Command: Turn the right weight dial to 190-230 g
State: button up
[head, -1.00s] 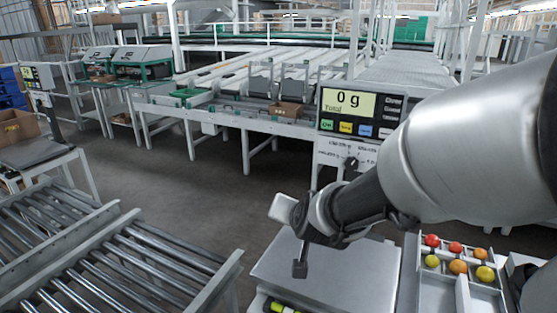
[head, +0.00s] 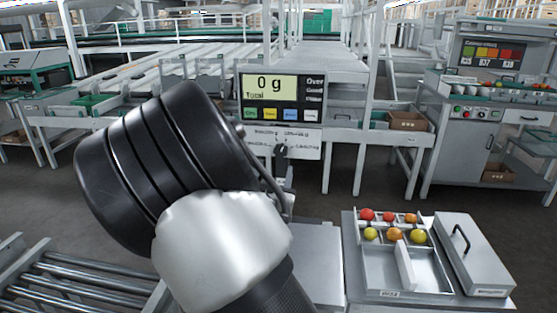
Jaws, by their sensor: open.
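The weight dial (head: 281,150) is a dark round knob on a white panel (head: 308,143) below the scale display (head: 270,88). Small range labels surround the knob; I cannot read them surely, nor tell exactly where it points. The display shows "0 g" and "Total", above a row of coloured buttons. My arm, black and silver, fills the lower left and middle, overlapping the panel's left edge from this viewpoint. My gripper is hidden behind the arm. The grey weighing plate (head: 318,275) shows partly right of the arm.
A tray (head: 378,270) with several red, orange and yellow tomatoes stands right of the plate, beside a grey lidded box (head: 470,255). A roller conveyor (head: 75,285) lies lower left. A cabinet (head: 460,150) with a colour screen stands right. Open floor lies behind the tray.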

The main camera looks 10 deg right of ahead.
aim_at(280, 153)
jog(key=b+x, duration=0.1)
jog(key=x, duration=0.8)
jog(key=shift+w, duration=0.15)
jog(key=c, duration=1.1)
jog(key=shift+o, duration=0.2)
